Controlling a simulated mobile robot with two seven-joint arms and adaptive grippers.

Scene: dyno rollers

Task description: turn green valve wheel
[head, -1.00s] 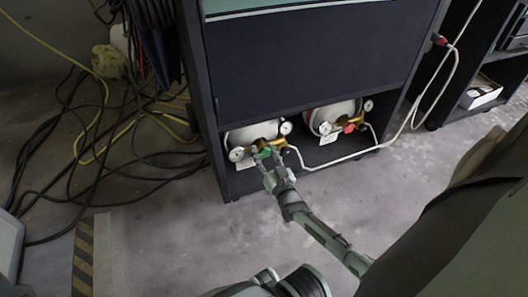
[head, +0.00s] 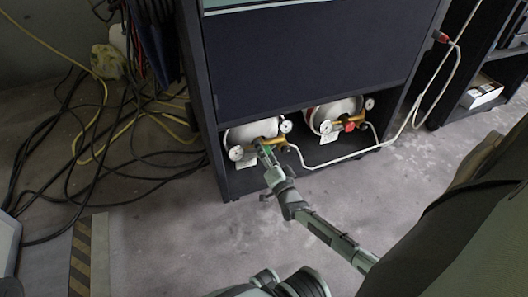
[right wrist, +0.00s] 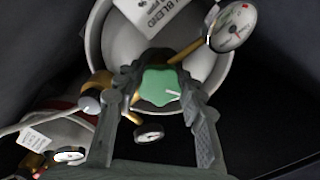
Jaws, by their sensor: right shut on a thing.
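The green valve wheel (right wrist: 160,87) sits on a brass fitting in front of a silver tank (right wrist: 118,42) in the right wrist view. My right gripper (right wrist: 160,95) has its two fingers on either side of the wheel and is shut on it. In the head view my right gripper (head: 266,155) reaches the left tank's (head: 250,132) fitting on the cabinet's bottom shelf and mostly hides the wheel. My left gripper is not in view.
A second tank (head: 333,112) with a red valve wheel (head: 349,126) stands to the right on the same shelf. Gauges (right wrist: 232,27) flank the green wheel. A white hose (head: 340,160) runs along the shelf front. Cables (head: 100,150) lie on the floor at left.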

